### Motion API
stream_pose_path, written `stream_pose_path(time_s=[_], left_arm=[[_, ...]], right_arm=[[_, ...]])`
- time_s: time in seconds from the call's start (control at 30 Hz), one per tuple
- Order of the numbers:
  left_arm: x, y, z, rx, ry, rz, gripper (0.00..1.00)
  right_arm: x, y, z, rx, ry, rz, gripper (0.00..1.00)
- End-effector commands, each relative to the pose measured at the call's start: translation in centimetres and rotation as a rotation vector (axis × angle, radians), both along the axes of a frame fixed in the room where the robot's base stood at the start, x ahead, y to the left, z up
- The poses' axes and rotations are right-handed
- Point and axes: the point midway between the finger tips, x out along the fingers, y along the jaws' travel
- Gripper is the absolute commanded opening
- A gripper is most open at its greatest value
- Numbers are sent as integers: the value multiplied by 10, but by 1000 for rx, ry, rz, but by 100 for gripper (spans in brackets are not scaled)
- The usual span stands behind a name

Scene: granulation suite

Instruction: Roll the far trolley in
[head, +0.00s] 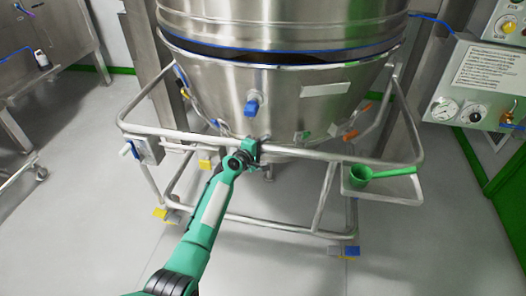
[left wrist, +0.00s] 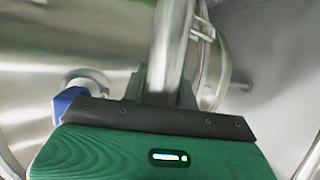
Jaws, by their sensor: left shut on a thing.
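The trolley is a steel tube frame (head: 380,160) on castors that carries a conical steel bowl (head: 285,95). My left gripper (head: 252,147) is shut on the front rail of the trolley, near its middle. In the left wrist view the rail (left wrist: 172,45) runs up from between the fingers of the gripper (left wrist: 168,92). The fingertips are partly hidden behind the tube. A blue-handled fitting (head: 253,104) on the bowl sits just above the gripper, and it also shows in the left wrist view (left wrist: 70,102). My right gripper is not in view.
A steel cylinder (head: 285,22) stands directly above the bowl, with a dark gap under its blue seal. A green scoop (head: 375,173) lies in a side tray on the trolley. A gauge panel (head: 475,90) is at right, a steel bench (head: 45,55) at left. The front floor is clear.

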Motion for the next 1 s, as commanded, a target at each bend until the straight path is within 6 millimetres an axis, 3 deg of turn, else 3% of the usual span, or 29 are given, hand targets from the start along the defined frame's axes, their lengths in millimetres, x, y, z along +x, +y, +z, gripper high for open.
stream_pose_path(time_s=[0.5, 0.53, 0.6, 1.0], left_arm=[[5, -1, 5, -2, -6, -1, 0], [5, -1, 5, -2, -7, 0, 35], [5, -1, 5, -1, -7, 0, 49], [-1, 2, 2, 1, -1, 0, 50]], right_arm=[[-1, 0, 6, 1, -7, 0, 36], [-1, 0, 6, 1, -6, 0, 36], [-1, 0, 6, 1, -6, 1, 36], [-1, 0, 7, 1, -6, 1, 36]])
